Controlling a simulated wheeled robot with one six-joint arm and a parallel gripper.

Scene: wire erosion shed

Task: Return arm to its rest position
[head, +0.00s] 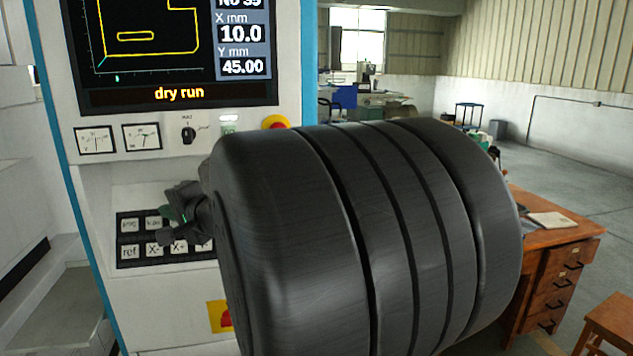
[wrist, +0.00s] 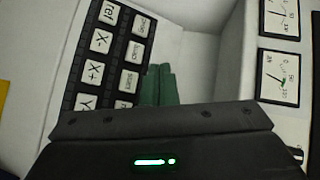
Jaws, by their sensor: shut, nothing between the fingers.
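My gripper (head: 172,221) is in front of the control panel's keypad (head: 128,250), partly hidden behind my own large dark arm link in the head view. In the wrist view my gripper's green fingers (wrist: 158,84) are together and empty, beside the keypad (wrist: 108,60). Its keys include "ref", "X-" and "X+". I cannot tell whether the fingertips touch the panel. My arm link covers the middle of the head view and hides part of the keypad and console.
The console screen (head: 175,45) reads "dry run", X 10.0, Y 45.00. Two dial gauges (head: 141,137), a rotary knob (head: 188,134) and a red emergency button (head: 275,122) sit below it. A wooden desk (head: 560,240) and stool (head: 612,325) stand at right. Open floor lies beyond.

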